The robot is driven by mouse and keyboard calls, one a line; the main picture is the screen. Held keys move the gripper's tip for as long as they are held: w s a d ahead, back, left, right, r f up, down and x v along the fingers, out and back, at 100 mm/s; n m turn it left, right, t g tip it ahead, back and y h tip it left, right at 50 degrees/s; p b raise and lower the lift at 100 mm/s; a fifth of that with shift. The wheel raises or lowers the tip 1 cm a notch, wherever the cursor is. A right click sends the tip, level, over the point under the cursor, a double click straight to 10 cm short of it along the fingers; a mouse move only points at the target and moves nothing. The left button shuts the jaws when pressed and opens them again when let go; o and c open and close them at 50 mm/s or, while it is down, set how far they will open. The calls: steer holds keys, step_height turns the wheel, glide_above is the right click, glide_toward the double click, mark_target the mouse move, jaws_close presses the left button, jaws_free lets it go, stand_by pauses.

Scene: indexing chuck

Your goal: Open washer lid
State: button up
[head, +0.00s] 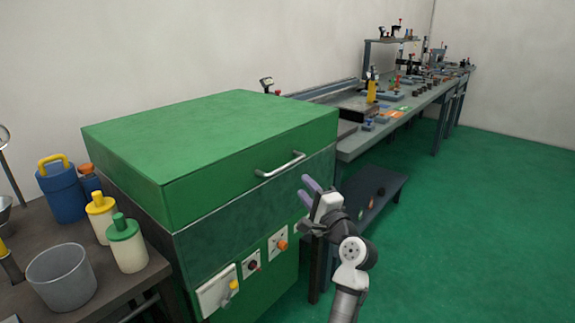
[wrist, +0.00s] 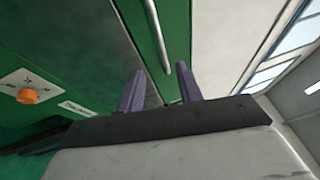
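The washer is a green cabinet with a closed green lid (head: 215,135) on top. A silver bar handle (head: 281,165) sits on the lid's front face, towards its right end. My gripper (head: 307,184) is just right of the handle and slightly lower, apart from it in the head view. In the wrist view, my gripper's two purple fingers (wrist: 160,90) are spread apart with nothing between them. The handle (wrist: 187,82) shows beyond the fingertips, nearer the right finger. The wrist view does not show clearly how far off it is.
Control panels with an orange knob (head: 282,245) are on the washer's front. A dark side table (head: 150,272) at left holds bottles and a grey bucket (head: 62,278). A long workbench (head: 350,149) with tools runs behind, at right. Green floor (head: 480,240) is clear at right.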

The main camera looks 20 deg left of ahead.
mark_target(287, 164)
steer(key=p+x, duration=0.1)
steer(key=x, duration=1)
steer(key=shift+s+r+p, duration=0.1)
steer(key=shift+p, duration=0.3)
jaws_close()
